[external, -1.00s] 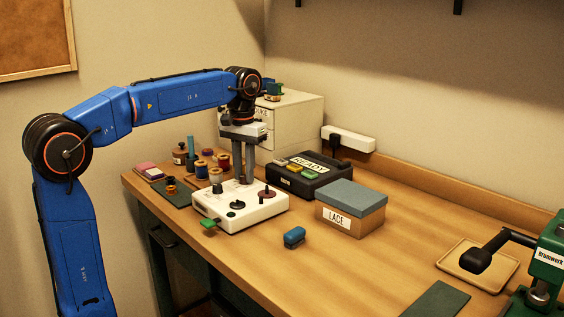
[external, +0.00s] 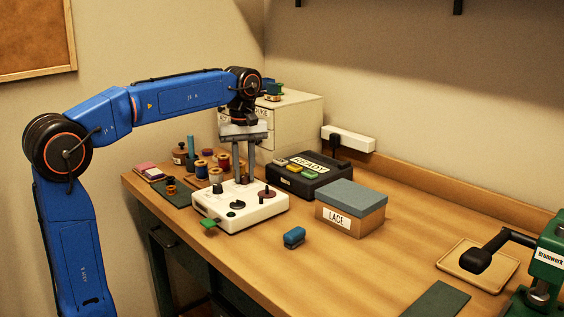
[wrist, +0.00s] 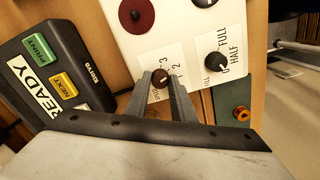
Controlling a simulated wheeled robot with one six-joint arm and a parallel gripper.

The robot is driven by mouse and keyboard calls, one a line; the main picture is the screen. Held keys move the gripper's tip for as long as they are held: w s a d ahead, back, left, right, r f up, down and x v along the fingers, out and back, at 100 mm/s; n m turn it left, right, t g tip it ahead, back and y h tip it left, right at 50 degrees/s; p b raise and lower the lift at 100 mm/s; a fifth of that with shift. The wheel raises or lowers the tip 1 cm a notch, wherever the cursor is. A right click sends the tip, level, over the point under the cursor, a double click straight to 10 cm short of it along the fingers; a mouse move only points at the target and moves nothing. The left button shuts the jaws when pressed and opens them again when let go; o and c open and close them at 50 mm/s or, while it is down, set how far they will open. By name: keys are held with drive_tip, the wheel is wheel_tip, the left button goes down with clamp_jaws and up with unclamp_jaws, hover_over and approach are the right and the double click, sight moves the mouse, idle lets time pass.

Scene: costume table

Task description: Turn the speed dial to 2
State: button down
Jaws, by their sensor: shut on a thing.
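The white machine box (external: 258,211) stands on the table with several knobs on top. The speed dial (wrist: 160,77), a small dark knob, sits beside the printed 3 and 2 in the wrist view. A light mark shows on its top, but I cannot tell exactly which number it points at. My gripper (external: 243,180) reaches down from above onto the box. Its two fingers are shut on the speed dial, one on each side. In the external view the fingers hide most of the dial.
A second black knob (wrist: 216,62) marked FULL and HALF and a dark red disc (wrist: 136,14) are close by. The black READY box (external: 318,184) stands behind the white box. Spools stand to the left.

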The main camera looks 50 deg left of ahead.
sight(243, 177)
drive_tip(key=shift+n, duration=0.5)
drive_tip(key=c, duration=1.5)
unclamp_jaws()
wheel_tip(243, 177, up, 18)
drive_tip(key=shift+f, duration=0.25)
